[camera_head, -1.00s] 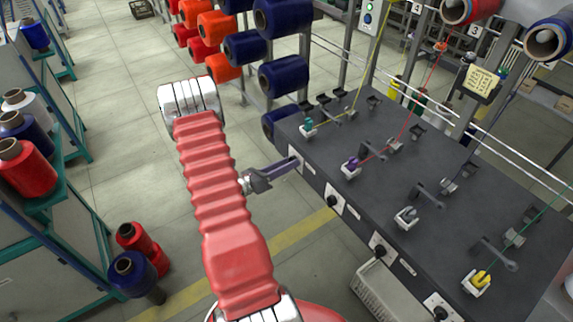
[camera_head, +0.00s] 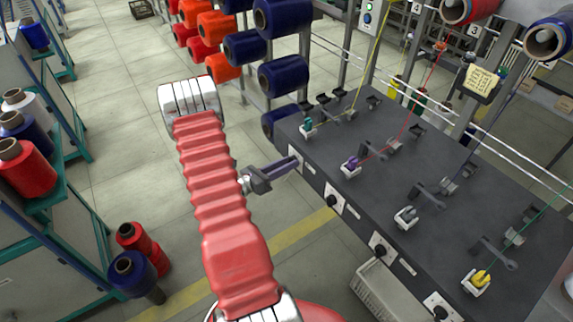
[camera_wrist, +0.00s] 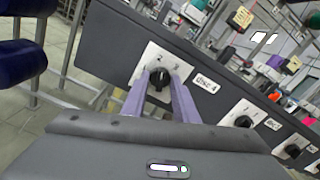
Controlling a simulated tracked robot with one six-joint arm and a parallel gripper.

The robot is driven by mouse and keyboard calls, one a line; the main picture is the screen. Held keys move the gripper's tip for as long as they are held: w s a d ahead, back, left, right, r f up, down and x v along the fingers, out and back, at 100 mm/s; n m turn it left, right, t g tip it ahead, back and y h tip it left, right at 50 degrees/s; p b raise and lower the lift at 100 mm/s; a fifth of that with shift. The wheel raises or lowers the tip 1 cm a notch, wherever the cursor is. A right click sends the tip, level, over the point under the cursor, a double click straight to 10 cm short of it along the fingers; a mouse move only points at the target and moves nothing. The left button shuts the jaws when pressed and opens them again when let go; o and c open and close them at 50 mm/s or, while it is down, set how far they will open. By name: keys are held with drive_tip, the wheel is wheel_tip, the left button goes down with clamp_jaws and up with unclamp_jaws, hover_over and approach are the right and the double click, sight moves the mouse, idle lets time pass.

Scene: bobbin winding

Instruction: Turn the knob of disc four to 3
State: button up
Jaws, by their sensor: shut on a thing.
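The disc four knob (camera_wrist: 159,79) is black and sits on a white plate (camera_wrist: 178,62) on the dark front panel of the machine. A label (camera_wrist: 206,83) reading Disc 4 is right of the plate in the wrist view. The purple fingers of my gripper (camera_wrist: 160,88) lie one on each side of the knob, shut on it. Small numbers show above the knob, but I cannot read its exact setting. In the head view my gripper (camera_head: 293,163) reaches the left end of the panel, where this knob is hidden by the fingers.
More knobs (camera_head: 334,200) sit on white plates along the panel to the right. The dark machine top (camera_head: 390,170) carries winding parts and threads. A light crate (camera_head: 372,291) is below the panel.

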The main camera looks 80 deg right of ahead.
drive_tip(key=m, duration=1)
drive_tip(key=shift+w, duration=0.1)
idle(0.3)
drive_tip(key=o, duration=1.1)
drive_tip(key=shift+c, duration=0.2)
drive_tip(key=v, duration=1.3)
drive_tip(key=shift+w+a, duration=0.25)
drive_tip(key=shift+w, duration=0.05)
